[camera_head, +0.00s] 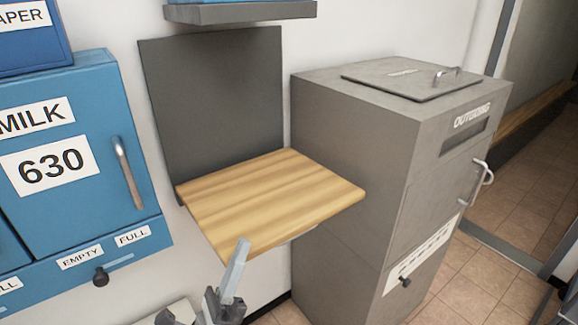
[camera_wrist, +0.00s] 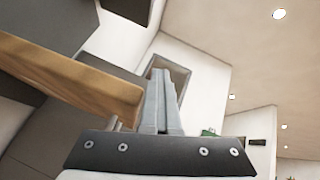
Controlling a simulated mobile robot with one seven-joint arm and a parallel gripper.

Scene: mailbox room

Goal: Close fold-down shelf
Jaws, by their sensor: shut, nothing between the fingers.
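The fold-down shelf (camera_head: 270,199) is a light wooden board that stands out level from a dark grey back panel (camera_head: 215,100) on the wall. It is folded down. My gripper (camera_head: 238,262) is shut and empty, just below the shelf's front left edge in the head view, pointing up. In the wrist view, the shelf's wooden edge (camera_wrist: 75,80) runs at the left, beside my shut fingers (camera_wrist: 161,90). I cannot tell whether the fingers touch the board.
A grey outgoing mail cabinet (camera_head: 345,150) stands close to the shelf's right side. Blue milk box 630 (camera_head: 70,150), with a metal handle, hangs at the left. A grey ledge (camera_head: 240,12) is above the panel. The shelf top is bare.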

